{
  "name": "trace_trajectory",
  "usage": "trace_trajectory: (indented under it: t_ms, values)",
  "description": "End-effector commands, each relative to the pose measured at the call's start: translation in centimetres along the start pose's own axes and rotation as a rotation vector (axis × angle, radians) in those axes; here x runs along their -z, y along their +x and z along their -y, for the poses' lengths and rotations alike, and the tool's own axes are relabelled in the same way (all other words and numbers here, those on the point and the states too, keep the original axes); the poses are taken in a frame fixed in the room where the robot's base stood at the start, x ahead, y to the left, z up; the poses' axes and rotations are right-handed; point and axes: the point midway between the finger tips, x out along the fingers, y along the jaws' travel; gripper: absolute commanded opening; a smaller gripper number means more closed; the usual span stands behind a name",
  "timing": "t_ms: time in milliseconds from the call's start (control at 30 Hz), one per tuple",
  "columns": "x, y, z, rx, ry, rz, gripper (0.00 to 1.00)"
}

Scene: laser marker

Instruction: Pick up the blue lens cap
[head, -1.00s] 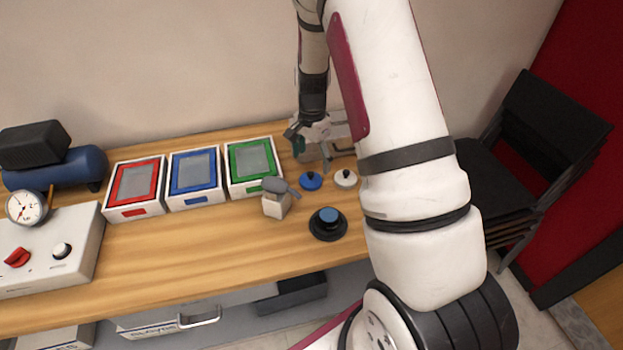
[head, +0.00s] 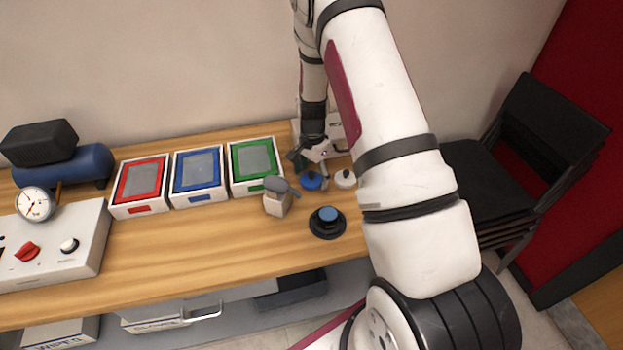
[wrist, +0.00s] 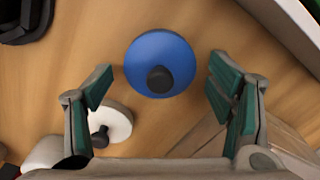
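The blue lens cap (head: 312,181) is a round blue disc with a dark knob on top, lying on the wooden table. In the wrist view the blue lens cap (wrist: 160,62) lies just beyond the fingertips, between their lines. My gripper (wrist: 160,80) is open, with a green-padded finger on each side and nothing held. In the head view my gripper (head: 310,168) is over the blue cap and partly covers it. A white lens cap (head: 345,179) with a dark knob lies close on the right; it also shows in the wrist view (wrist: 108,122) near the left finger.
A small block with a grey top (head: 279,196) stands left of the blue cap. A black round piece with a blue top (head: 327,222) stands in front. Red (head: 141,186), blue (head: 198,176) and green (head: 256,166) framed trays stand to the left. A white box (head: 338,130) is behind.

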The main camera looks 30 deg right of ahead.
Motion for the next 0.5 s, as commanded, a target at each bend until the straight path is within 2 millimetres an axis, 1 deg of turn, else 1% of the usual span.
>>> trace_trajectory:
  t_ms: [33, 67, 100, 133, 500]
  values:
    - [0.00, -0.01, 0.00, 0.000, 0.000, 0.000, 0.58]
    - [0.00, -0.01, -0.01, 0.000, 0.000, 0.000, 0.51]
    - [0.00, -0.02, 0.00, 0.000, 0.000, 0.000, 0.42]
    - [-0.01, -0.02, -0.01, 0.000, 0.000, 0.000, 0.40]
    - [0.00, -0.23, 0.03, 0.000, 0.000, 0.000, 0.40]
